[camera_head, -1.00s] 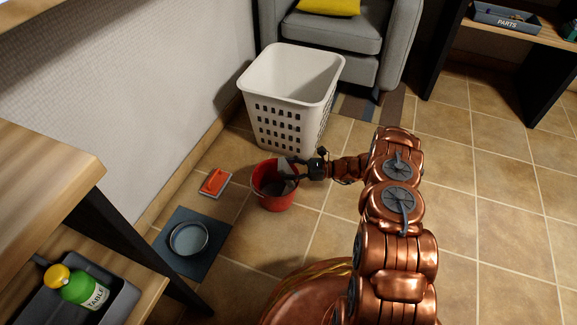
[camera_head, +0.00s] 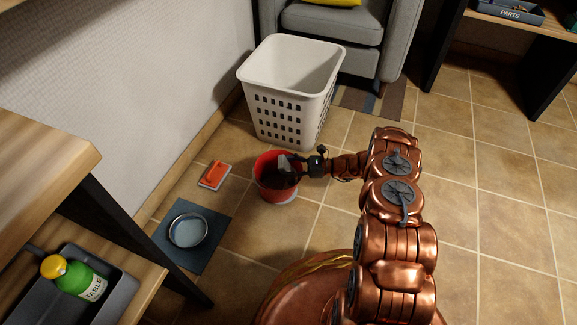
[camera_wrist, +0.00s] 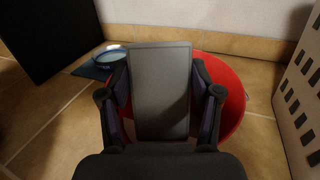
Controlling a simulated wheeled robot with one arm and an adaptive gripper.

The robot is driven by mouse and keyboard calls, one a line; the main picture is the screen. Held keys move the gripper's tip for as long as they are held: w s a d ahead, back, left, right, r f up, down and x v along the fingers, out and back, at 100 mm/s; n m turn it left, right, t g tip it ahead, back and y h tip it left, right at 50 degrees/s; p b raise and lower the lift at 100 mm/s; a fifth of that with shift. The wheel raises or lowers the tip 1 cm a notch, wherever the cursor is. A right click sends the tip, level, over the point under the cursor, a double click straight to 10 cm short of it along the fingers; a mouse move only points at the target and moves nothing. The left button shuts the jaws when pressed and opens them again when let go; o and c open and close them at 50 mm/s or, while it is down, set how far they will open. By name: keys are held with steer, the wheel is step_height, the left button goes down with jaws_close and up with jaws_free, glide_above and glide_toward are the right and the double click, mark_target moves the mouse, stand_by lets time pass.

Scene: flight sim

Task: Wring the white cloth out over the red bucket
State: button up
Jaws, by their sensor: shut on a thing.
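The red bucket (camera_head: 279,191) stands on the tiled floor. It also shows in the wrist view (camera_wrist: 236,100), behind and around my fingers. My gripper (camera_head: 288,168) is over the bucket's opening, reaching in from the right. In the wrist view my gripper (camera_wrist: 160,100) has a finger on each side of a flat, grey-looking rectangular piece (camera_wrist: 162,75), which I take to be the white cloth in shade. The bucket's inside is dark and mostly hidden; I cannot see any water.
A white laundry basket (camera_head: 290,95) stands just behind the bucket. A wooden shelf unit (camera_head: 40,165) is at far left. Floor at right is clear.

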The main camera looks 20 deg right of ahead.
steer(key=shift+f+b, duration=0.3)
steer(key=shift+f, duration=0.35)
stand_by(2.6)
steer(key=shift+r, duration=0.15)
stand_by(0.5)
step_height(320, 180, up, 12)
steer(key=p, duration=0.4)
stand_by(1.1)
